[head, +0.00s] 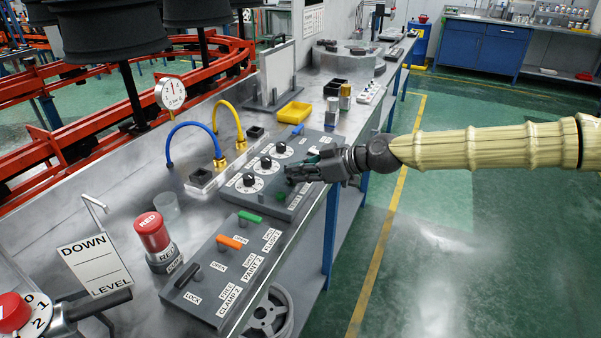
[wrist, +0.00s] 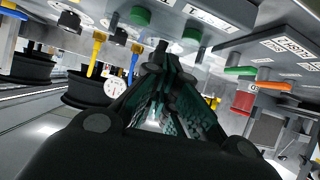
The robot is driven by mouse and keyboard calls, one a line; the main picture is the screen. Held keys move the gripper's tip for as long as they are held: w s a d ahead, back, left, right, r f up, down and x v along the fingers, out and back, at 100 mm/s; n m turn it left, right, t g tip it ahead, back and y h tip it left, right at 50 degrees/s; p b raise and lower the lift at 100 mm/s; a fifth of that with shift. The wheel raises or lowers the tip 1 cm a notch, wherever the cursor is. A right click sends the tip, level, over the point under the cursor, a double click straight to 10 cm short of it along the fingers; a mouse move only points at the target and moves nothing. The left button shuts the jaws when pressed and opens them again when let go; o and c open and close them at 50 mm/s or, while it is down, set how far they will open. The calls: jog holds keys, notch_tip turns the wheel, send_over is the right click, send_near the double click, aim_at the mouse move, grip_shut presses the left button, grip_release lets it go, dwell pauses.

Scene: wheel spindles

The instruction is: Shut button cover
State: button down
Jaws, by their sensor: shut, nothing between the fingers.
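My gripper (head: 291,174) reaches in from the right over the grey dial panel (head: 238,197). Its fingers are shut and empty, with the tips close to the right part of the panel. In the wrist view the closed fingers (wrist: 163,55) point at the panel, which appears at the top. A green button (head: 281,197) shows just below the fingers in the head view. In the wrist view green buttons (wrist: 138,16) sit near the fingertips. I cannot clearly make out a button cover; my gripper hides part of the panel.
A lever panel (head: 228,262) with green, orange and black levers is nearer on the bench. A red button post (head: 152,232), blue hose (head: 190,127), yellow hose (head: 228,112) and yellow tray (head: 294,112) stand around. Open floor (head: 430,250) lies right of the bench.

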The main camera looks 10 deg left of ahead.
jog(key=shift+r, duration=0.5)
jog(key=s+d, duration=0.2)
jog(key=d, duration=0.7)
jog(key=s+a+f+m+g+h+p, duration=0.1)
jog(key=s+f+m, duration=0.1)
jog(key=s+f, duration=0.5)
jog(key=s+a+f+m+h, duration=0.1)
jog(key=s+f+m, duration=0.2)
jog(key=f, duration=0.7)
jog(key=s+d+f+m+g+h+p, duration=0.1)
jog(key=s+d+f+m+h+p, duration=0.3)
jog(key=s+f, duration=0.9)
jog(key=s+d+f+m+h, duration=0.2)
jog(key=s+d+f+m, duration=0.2)
jog(key=s+d+f, duration=0.5)
jog(key=s+d+m+h, duration=0.1)
jog(key=s+d, duration=0.3)
jog(key=d, duration=0.4)
jog(key=s+d+m+h, duration=0.2)
jog(key=s+d+h, duration=0.1)
jog(key=d, duration=0.6)
jog(key=shift+s+m+g+p, duration=0.3)
jog(key=shift+s+p, duration=0.05)
jog(key=shift+s, duration=0.15)
jog(key=shift+f, duration=0.1)
